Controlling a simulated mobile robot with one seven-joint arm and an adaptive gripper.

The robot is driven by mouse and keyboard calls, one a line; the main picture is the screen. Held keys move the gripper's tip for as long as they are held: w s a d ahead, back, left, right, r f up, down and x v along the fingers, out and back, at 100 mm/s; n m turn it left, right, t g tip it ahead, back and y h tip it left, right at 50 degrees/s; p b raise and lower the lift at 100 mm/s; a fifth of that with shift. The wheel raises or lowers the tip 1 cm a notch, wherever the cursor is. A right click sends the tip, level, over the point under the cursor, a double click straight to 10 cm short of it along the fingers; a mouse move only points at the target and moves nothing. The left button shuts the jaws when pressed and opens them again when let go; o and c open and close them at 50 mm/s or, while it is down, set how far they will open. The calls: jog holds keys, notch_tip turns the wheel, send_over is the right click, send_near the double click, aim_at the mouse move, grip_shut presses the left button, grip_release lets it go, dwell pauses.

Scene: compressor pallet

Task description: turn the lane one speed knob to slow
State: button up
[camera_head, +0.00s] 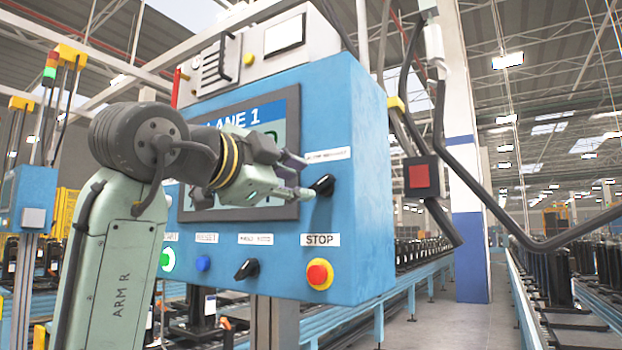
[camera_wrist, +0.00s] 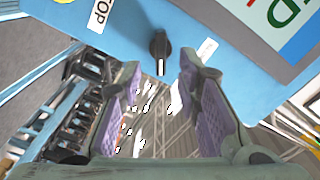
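The blue LANE 1 control panel (camera_head: 350,240) fills the middle of the head view. A black knob (camera_head: 322,185) sits right of its screen, under a small white label too blurred to read; I take it as the speed knob. The same knob shows in the wrist view (camera_wrist: 160,48), its white line pointing toward the bottom of that picture. My gripper (camera_head: 302,177) is open and faces this knob. In the wrist view the knob lies in line with the gap between my two purple-padded fingers (camera_wrist: 162,75), at or just beyond the tips, with no contact visible.
A second black knob (camera_head: 247,270) sits lower on the panel, between a blue button (camera_head: 203,263) and the red STOP button (camera_head: 319,274) on yellow. A green-lit button (camera_head: 168,260) is at lower left. A red-faced box (camera_head: 421,176) on dark tubing stands right of the panel.

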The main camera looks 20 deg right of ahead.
aim_at(315, 186)
jog(key=p+x, duration=0.1)
jog(key=x, duration=0.4)
jog(key=shift+w+d, duration=0.25)
jog(key=shift+w, duration=0.05)
jog(key=shift+c, duration=0.3)
grip_shut()
